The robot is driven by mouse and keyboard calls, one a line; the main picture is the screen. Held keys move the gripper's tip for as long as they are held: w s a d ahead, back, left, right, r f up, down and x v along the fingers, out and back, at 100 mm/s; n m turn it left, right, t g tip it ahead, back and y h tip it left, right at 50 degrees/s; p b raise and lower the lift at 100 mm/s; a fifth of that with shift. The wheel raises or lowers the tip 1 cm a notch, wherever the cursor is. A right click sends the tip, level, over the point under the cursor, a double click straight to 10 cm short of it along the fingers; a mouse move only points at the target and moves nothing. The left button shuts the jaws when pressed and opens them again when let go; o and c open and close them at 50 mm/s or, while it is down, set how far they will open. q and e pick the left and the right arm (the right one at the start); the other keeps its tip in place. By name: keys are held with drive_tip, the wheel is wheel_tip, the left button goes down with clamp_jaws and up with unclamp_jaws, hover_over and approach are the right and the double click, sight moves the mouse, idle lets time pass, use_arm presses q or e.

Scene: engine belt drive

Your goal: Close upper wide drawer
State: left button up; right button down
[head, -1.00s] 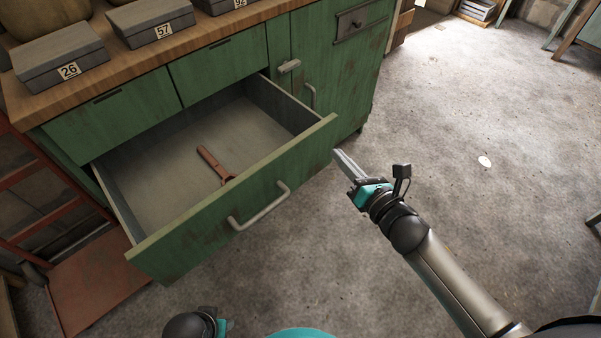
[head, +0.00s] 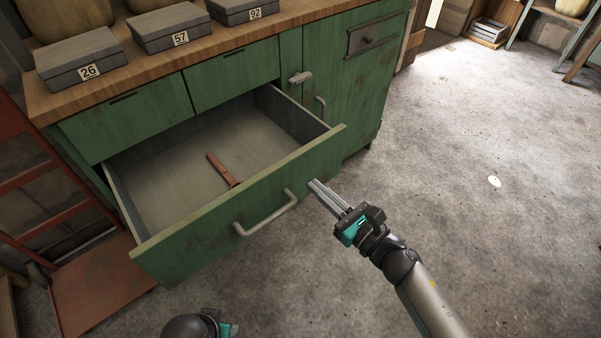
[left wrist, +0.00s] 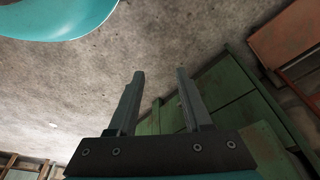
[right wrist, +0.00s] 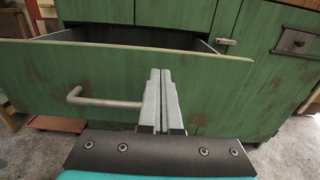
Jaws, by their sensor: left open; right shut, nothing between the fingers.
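The upper wide drawer (head: 190,235) of the green cabinet is pulled far out, with a brown tool (head: 222,168) lying inside. Its bar handle (head: 265,213) is on the front panel. My right gripper (head: 316,186) is shut and empty, its fingertips close to the right part of the drawer front; I cannot tell whether they touch. In the right wrist view the shut fingers (right wrist: 160,78) stand before the drawer front (right wrist: 205,85), right of the handle (right wrist: 100,101). My left gripper (left wrist: 158,85) is open and empty, away from the drawer.
Grey boxes (head: 83,58) stand on the wooden worktop (head: 150,56). Two small shut drawers sit above the open one. A cabinet door (head: 345,100) is to the right. A red cart (head: 95,285) stands at the left.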

sight(291, 164)
drive_tip(key=x, duration=0.5)
drive_tip(key=shift+w+a+b, duration=0.1)
drive_tip(key=shift+b, duration=0.3)
use_arm(q)
drive_tip(key=shift+w+r, duration=0.25)
drive_tip(key=shift+r, duration=0.4)
drive_tip(key=shift+w+r, duration=0.25)
drive_tip(key=shift+r, duration=0.35)
use_arm(e)
drive_tip(key=shift+w+a, duration=0.3)
drive_tip(key=shift+w, duration=0.15)
use_arm(q)
drive_tip(key=shift+f, duration=0.1)
